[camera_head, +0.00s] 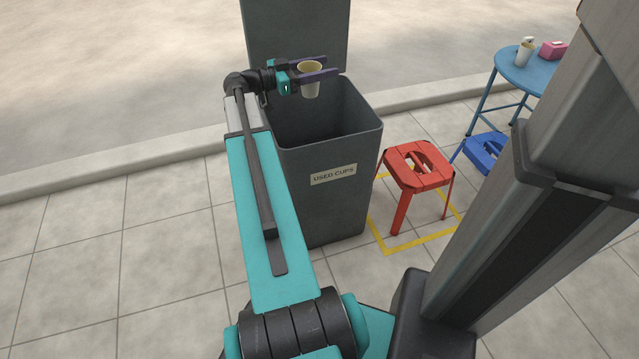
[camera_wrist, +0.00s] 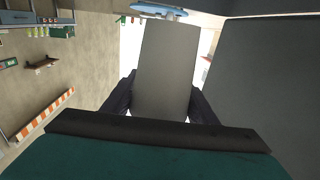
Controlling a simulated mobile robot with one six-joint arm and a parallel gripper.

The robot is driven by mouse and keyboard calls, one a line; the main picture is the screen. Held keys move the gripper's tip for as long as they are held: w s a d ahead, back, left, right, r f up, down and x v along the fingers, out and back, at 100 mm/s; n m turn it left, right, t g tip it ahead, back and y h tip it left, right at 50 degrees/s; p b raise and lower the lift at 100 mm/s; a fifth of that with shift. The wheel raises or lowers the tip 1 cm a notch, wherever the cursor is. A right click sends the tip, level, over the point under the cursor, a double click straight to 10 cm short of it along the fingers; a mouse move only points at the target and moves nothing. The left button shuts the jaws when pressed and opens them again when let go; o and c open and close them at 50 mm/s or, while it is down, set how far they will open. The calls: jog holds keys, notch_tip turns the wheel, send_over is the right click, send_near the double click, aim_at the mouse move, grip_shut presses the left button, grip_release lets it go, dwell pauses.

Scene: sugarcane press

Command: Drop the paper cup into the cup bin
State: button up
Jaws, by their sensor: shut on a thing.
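The paper cup (camera_head: 310,82) is pale with a tan rim and stands upright, mouth up. My gripper (camera_head: 318,76) is shut on it, one finger on each side. The cup bin (camera_head: 322,215) is a tall dark grey box labelled "USED CUPS", with its lid (camera_head: 297,35) raised at the back. In the head view the held cup appears over the bin's open mouth, toward the back; its exact height above the rim is hard to tell. In the wrist view a grey-beige surface, likely the cup's side (camera_wrist: 167,70), fills the space between the dark fingers (camera_wrist: 163,103).
A red stool (camera_head: 418,168) stands just right of the bin inside a yellow floor marking (camera_head: 420,243). A blue stool (camera_head: 487,152) and a round blue table (camera_head: 530,72) with a bottle and a pink box are farther right. Tiled pavement left of the bin is clear.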

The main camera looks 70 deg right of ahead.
jog(key=shift+s+d+f+m+g+y+b, duration=0.1)
jog(key=shift+s+d+f+b, duration=0.1)
jog(key=shift+s, duration=0.3)
jog(key=shift+s+d+f+m+g+y+b, duration=0.1)
jog(key=shift+s+d+f, duration=0.1)
jog(key=shift+s, duration=0.35)
jog(key=shift+s+d+f+m+g+y+b, duration=0.1)
jog(key=shift+s+d+f+b, duration=0.1)
jog(key=shift+s, duration=0.3)
jog(key=shift+f, duration=0.1)
jog(key=shift+f+b, duration=0.5)
jog(key=shift+f, duration=2.4)
jog(key=o, duration=1.1)
jog(key=shift+a, duration=0.1)
